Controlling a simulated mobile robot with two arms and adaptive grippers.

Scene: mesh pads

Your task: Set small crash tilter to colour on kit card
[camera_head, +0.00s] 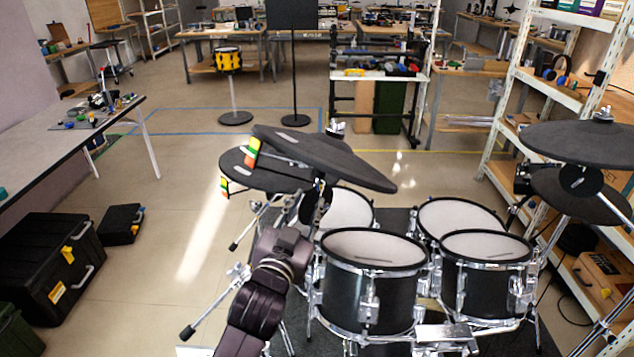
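Two dark grey cymbals stand on the left of the drum kit. The upper one (335,162) tilts down to the right; the lower one (240,170) sits partly beneath it. I cannot tell which is the small crash. A red, yellow and green strip (252,152) shows at the upper cymbal's left edge, and a similar strip (225,187) hangs by the lower one. My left gripper (319,190) is just under the upper cymbal, by the stand's metal hardware; its fingers are small and partly hidden. My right gripper is not in view. No readable kit card shows.
Several drums, including a front drum (370,250), stand close right of my arm. Two more cymbals (585,145) are at the right by a shelf (545,85). A black stand panel (292,14) rises behind. Black cases (50,260) lie left; the floor between is clear.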

